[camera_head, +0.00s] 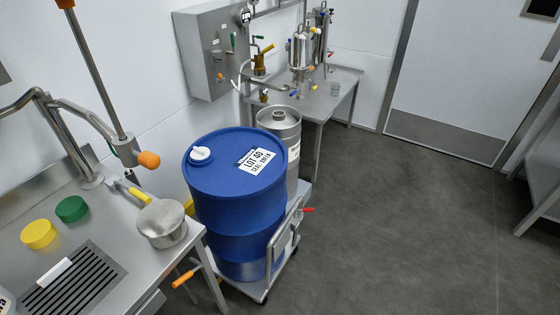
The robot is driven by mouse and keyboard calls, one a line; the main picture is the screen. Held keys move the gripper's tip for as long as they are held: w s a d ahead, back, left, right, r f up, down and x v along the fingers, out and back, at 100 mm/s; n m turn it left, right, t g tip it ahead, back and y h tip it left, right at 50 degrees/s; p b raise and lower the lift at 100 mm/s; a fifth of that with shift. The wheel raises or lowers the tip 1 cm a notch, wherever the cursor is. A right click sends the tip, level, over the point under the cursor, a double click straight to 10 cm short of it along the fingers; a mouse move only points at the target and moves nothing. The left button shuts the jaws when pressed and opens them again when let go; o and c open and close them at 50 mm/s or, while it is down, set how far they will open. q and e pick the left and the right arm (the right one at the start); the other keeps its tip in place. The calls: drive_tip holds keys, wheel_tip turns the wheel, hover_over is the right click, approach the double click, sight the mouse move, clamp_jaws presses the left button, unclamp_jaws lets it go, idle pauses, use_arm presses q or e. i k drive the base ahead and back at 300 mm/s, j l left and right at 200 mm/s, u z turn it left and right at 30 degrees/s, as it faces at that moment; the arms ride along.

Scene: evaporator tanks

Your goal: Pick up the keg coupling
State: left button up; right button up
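I cannot tell for certain which thing is the keg coupling. A small brass-coloured fitting (260,66) with a dark lever shows by the right edge of the grey wall panel, above the back bench; it may be the coupling. A steel keg (281,128) stands upright behind the blue drum, with a round fitting (278,114) at the centre of its top. The drum hides much of the keg's lower body. Neither of my grippers is in view.
A blue drum (235,205) stands on a wheeled trolley (287,240). The left steel counter (105,235) holds a lidded pan (161,222) and yellow and green discs. The steel back bench (343,82) carries steel vessels. The grey floor (400,220) at right is clear.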

sight(258, 61)
drive_tip(key=i+l+z, duration=0.4)
drive_tip(key=i+l, duration=0.15)
drive_tip(key=l, duration=0.15)
drive_tip(key=i+l+z, duration=0.1)
drive_tip(key=i+l, duration=0.15)
drive_tip(key=i, duration=0.25)
drive_tip(key=i+l+z, duration=0.15)
drive_tip(key=i, duration=0.3)
drive_tip(key=i+l+z, duration=0.1)
drive_tip(key=i+l, duration=0.15)
drive_tip(key=i, duration=0.25)
drive_tip(key=i+l+z, duration=0.15)
drive_tip(key=i, duration=0.35)
drive_tip(key=i+u, duration=0.7)
drive_tip(key=i+l+u, duration=0.3)
drive_tip(key=i+j, duration=0.05)
drive_tip(key=i, duration=0.05)
